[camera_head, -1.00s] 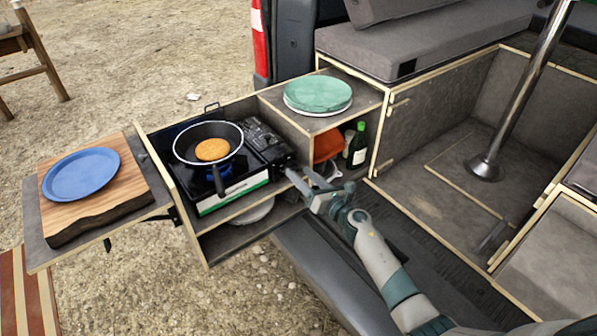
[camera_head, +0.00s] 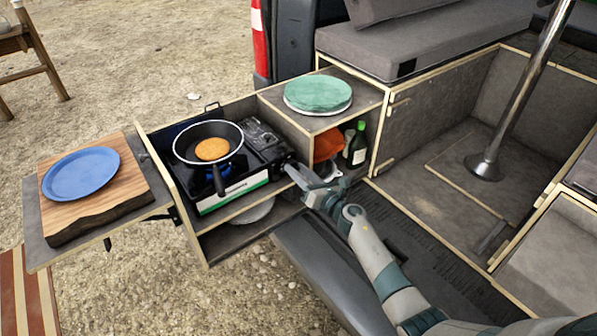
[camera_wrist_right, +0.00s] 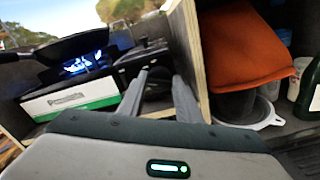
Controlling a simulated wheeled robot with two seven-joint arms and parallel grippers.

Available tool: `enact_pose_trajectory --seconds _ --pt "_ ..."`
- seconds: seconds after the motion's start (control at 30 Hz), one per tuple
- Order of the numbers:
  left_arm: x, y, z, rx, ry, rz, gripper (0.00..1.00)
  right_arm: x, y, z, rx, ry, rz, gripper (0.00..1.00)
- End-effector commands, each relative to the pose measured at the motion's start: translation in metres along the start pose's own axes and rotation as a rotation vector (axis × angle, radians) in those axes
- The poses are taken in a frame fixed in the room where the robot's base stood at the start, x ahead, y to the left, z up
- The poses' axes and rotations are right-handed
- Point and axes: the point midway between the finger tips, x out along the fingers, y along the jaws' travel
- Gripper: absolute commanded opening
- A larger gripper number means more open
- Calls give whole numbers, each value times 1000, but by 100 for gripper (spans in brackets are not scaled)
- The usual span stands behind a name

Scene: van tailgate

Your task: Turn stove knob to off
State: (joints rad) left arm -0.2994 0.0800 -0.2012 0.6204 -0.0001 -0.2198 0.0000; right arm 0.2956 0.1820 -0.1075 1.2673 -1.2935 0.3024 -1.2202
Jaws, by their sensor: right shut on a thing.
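The camping stove (camera_head: 262,142) is black with a white and green front strip. It sits in the pull-out drawer, and its front also shows in the right wrist view (camera_wrist_right: 70,100). A blue flame (camera_wrist_right: 83,64) burns under the black frying pan (camera_head: 190,133), which holds a round golden patty (camera_head: 212,149). My right gripper (camera_head: 290,170) is at the right end of the stove's front. In the right wrist view its fingers (camera_wrist_right: 158,88) are shut on the dark stove knob (camera_wrist_right: 157,84). They largely hide the knob, so its angle is unclear. My left gripper is out of view.
A wooden divider (camera_wrist_right: 187,50) stands close to the right of my fingers. Beyond it are an orange cloth item (camera_wrist_right: 245,48), a white-rimmed vessel and a green bottle (camera_head: 358,145). A green-topped plate stack (camera_head: 318,95) rests above. A blue plate (camera_head: 80,174) lies on a cutting board at left.

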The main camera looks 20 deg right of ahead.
Motion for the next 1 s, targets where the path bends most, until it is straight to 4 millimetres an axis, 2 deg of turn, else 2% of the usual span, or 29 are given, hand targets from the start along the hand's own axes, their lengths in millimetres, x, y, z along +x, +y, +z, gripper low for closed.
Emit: enact_pose_trajectory --seconds 0.27,0.47,1.0 --pt "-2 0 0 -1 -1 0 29 0 0 0 74 1 0 9" --pt "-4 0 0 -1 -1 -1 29 0 -1 0 197 1 -1 9" --pt "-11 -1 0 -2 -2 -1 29 0 -3 0 691 1 -2 9"
